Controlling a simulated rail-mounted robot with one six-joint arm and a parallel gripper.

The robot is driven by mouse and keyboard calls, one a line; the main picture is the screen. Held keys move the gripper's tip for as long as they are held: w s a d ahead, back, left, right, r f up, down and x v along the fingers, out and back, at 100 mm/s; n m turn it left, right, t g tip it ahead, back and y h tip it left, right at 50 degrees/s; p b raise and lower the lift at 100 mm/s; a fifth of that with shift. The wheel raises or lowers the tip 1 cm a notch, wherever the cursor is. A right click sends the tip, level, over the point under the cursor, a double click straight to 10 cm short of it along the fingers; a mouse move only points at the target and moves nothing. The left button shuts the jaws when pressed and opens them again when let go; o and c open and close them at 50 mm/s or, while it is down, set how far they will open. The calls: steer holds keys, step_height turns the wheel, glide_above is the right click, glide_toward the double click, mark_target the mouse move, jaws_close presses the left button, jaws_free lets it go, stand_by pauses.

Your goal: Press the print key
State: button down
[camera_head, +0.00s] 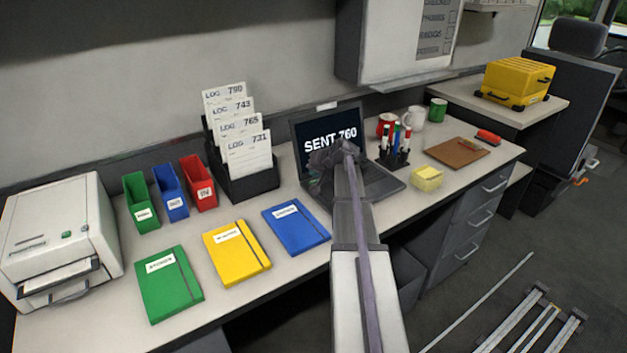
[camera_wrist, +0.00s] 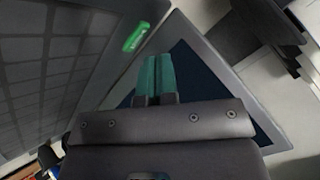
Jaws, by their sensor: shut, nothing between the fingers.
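The open laptop (camera_head: 308,136) stands on the desk, its screen reading "SENT 760". In the wrist view its dark keyboard (camera_wrist: 60,75) fills the left side. A bright green key (camera_wrist: 136,37) lies near the keyboard's edge; its marking is too small to read. My gripper (camera_wrist: 157,58) is shut and empty, its teal fingertips together just below and right of the green key in the picture. I cannot tell their height above it. In the head view my gripper (camera_head: 328,160) is in front of the screen, and my arm hides part of the keyboard.
A pen holder (camera_head: 394,158), yellow note block (camera_head: 428,179) and mugs stand right of the laptop. Blue (camera_head: 296,226), yellow (camera_head: 237,252) and green (camera_head: 169,284) folders lie left. A card rack (camera_head: 248,186) stands behind them, and a printer (camera_head: 60,225) stands at far left.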

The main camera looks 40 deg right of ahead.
mark_target(315, 181)
steer(key=shift+r, duration=0.1)
step_height(315, 181, up, 5)
steer(key=p, duration=0.5)
stand_by(0.6)
